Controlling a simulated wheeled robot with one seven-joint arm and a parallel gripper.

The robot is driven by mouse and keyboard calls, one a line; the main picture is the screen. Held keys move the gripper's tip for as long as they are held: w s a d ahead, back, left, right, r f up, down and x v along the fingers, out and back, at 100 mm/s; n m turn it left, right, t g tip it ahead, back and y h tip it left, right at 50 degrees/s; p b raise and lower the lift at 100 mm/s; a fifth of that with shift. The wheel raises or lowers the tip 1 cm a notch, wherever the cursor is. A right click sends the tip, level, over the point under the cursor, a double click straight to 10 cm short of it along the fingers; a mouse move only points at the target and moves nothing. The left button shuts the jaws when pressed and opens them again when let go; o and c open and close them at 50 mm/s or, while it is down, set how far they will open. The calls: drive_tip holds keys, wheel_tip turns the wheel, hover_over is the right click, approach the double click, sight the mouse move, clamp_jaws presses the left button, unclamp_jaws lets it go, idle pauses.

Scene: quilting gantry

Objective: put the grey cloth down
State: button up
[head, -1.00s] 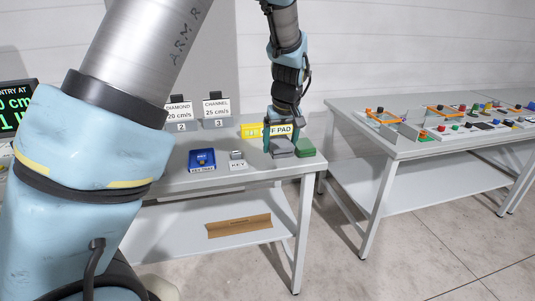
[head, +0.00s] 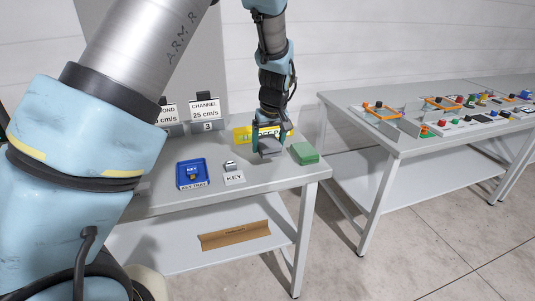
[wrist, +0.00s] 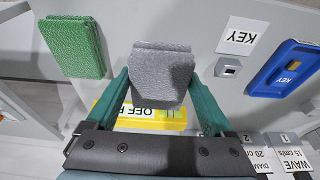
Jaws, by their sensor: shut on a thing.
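The grey cloth (head: 270,148) is a small folded pad held by my gripper (head: 268,151) over the back right part of the near table. In the wrist view the grey cloth (wrist: 160,70) lies between the two teal fingers of my gripper (wrist: 160,88), which are shut on its sides. I cannot tell whether its underside touches the table. A yellow label reading "OFF PAD" (wrist: 150,117) lies close by, partly hidden by the cloth and gripper. A green folded cloth (head: 304,153) sits to the right, apart from the grey one.
A blue key tray (head: 193,173) and a KEY card (head: 234,178) with a small metal block stand left of the cloth. Speed cards (head: 205,107) line the back. Bare tabletop (head: 272,174) lies in front. A second table (head: 400,148) holding small parts stands right.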

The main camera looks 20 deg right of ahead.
sight(268, 165)
drive_tip(key=shift+f+p, duration=0.7)
drive_tip(key=shift+f, duration=1.7)
drive_tip(key=shift+f, duration=0.15)
drive_tip(key=o, duration=1.2)
drive_tip(key=b+v, duration=0.3)
drive_tip(key=v, duration=0.9)
drive_tip(key=shift+r, duration=0.2)
